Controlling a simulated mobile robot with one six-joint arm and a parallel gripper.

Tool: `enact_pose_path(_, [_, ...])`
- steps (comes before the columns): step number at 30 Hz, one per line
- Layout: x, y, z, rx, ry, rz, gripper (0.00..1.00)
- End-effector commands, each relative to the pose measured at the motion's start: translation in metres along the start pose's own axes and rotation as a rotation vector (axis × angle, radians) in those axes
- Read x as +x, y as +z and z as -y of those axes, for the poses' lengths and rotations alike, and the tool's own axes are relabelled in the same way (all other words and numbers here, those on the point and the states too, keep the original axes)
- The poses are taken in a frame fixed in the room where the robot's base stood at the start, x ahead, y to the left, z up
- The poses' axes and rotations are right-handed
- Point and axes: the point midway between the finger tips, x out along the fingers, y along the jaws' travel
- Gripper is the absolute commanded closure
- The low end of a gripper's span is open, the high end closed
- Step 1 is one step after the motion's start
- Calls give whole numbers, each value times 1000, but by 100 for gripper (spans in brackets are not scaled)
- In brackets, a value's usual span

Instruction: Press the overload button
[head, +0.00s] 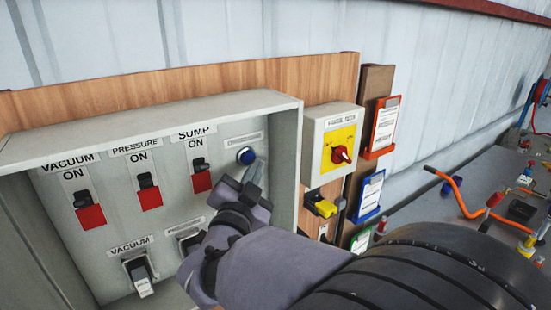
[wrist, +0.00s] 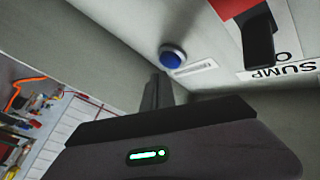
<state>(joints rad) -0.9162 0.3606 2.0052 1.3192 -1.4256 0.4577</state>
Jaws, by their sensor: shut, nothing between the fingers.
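The overload button is most likely the round blue button (head: 246,156) at the right end of the grey control panel, under a small label too blurred to read. It also shows in the wrist view (wrist: 172,57) at the upper middle. My gripper (head: 255,172) is shut and empty. Its fingertips are just below and right of the button in the head view. In the wrist view the shut fingers (wrist: 160,85) point toward the button, with a small gap in the picture. I cannot tell whether they touch it.
The panel's raised side wall (head: 286,160) stands close right of my gripper. The sump switch (head: 200,175) is to its left, with pressure (head: 148,192) and vacuum (head: 88,210) switches further left. A yellow box with a red rotary knob (head: 341,154) is outside the panel.

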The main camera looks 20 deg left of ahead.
Motion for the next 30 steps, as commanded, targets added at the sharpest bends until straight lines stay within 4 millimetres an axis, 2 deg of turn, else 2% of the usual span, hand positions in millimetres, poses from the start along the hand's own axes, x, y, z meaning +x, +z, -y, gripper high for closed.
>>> enact_pose_path(8, [-2,-1,-1,1,0,0,100])
enact_pose_path(21, [-32,-22,-24,2,0,0,100])
enact_pose_path(30, [-35,-26,-25,1,0,0,100])
